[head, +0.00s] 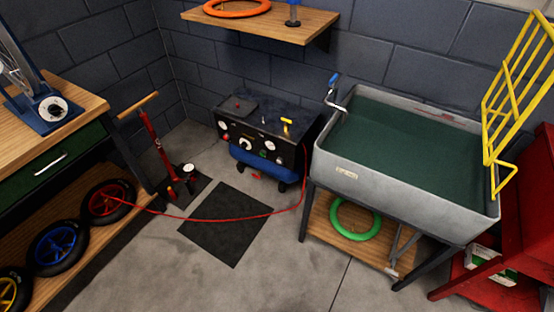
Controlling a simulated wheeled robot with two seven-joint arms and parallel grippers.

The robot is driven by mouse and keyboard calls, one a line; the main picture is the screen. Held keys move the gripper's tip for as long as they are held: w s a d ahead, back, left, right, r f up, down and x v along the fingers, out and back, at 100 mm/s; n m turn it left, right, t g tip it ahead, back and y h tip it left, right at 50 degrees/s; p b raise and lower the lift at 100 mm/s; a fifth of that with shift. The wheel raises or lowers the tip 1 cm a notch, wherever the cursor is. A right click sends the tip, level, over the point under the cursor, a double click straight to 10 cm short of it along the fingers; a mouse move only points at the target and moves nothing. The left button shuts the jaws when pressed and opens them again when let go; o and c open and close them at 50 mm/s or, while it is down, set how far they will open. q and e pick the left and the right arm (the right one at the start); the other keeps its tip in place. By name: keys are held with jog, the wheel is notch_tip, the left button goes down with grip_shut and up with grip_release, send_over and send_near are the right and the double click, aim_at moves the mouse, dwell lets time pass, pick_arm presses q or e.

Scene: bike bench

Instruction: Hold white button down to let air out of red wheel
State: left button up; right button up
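The red wheel (121,187), a black tyre with a red hub, stands on the lower shelf of the bench at left. A red hose (215,220) runs from it across the floor and up to the right side of a black and blue compressor (285,133). The compressor's front panel carries several small round controls. A larger white round control (245,144) sits near the panel's middle, with smaller pale ones beside it; I cannot tell which is the white button. Neither of my grippers is in view.
A blue wheel (58,246) and a yellow wheel (8,292) stand beside the red one. A red floor pump (158,148) stands left of the compressor. A grey sink (345,170) is at right. A dark mat (225,225) lies on open floor before the compressor.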

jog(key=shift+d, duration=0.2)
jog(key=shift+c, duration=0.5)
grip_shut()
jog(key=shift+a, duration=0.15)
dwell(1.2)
